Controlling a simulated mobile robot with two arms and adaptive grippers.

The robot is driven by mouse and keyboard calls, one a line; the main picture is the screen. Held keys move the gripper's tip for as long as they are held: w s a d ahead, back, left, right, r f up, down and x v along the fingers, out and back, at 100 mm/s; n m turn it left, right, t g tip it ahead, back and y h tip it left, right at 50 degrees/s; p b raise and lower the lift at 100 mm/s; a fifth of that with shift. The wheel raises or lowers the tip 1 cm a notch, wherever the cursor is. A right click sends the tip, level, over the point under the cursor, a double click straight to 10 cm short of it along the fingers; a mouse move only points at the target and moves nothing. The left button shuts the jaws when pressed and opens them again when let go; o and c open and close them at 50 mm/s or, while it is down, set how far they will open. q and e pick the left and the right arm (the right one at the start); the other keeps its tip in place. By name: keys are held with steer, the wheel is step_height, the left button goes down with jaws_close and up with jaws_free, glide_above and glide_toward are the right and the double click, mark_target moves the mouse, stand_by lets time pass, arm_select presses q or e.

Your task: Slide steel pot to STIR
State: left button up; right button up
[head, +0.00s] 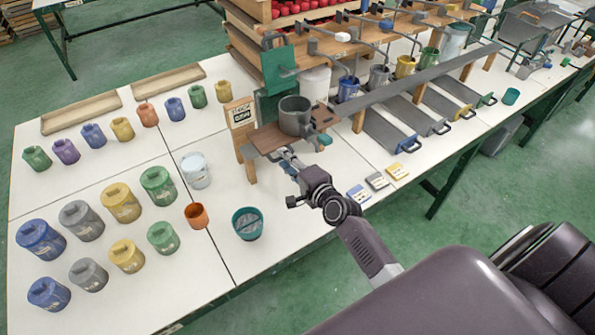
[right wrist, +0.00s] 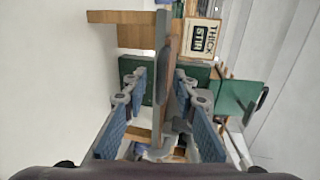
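The steel pot (head: 294,116), a grey open cylinder, stands upright on a brown wooden platform (head: 268,139) in the head view. The sign (head: 240,113) beside it, to its left, reads STIR; in the right wrist view the sign (right wrist: 202,38) reads THICK STIR. My right gripper (head: 288,158) is at the platform's near edge, below the pot. In the right wrist view my right gripper (right wrist: 160,78) is open, its blue-padded fingers apart on either side of a narrow grey and brown piece. I cannot tell whether they touch it. My left gripper is not in view.
Several coloured lidded tins stand on the white table (head: 90,180) at left. Grey slides and more pots (head: 348,88) under taps lie to the right.

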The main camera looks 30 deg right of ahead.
steer(key=a+v, duration=0.1)
steer(key=v, duration=0.9)
steer(key=shift+d, duration=0.4)
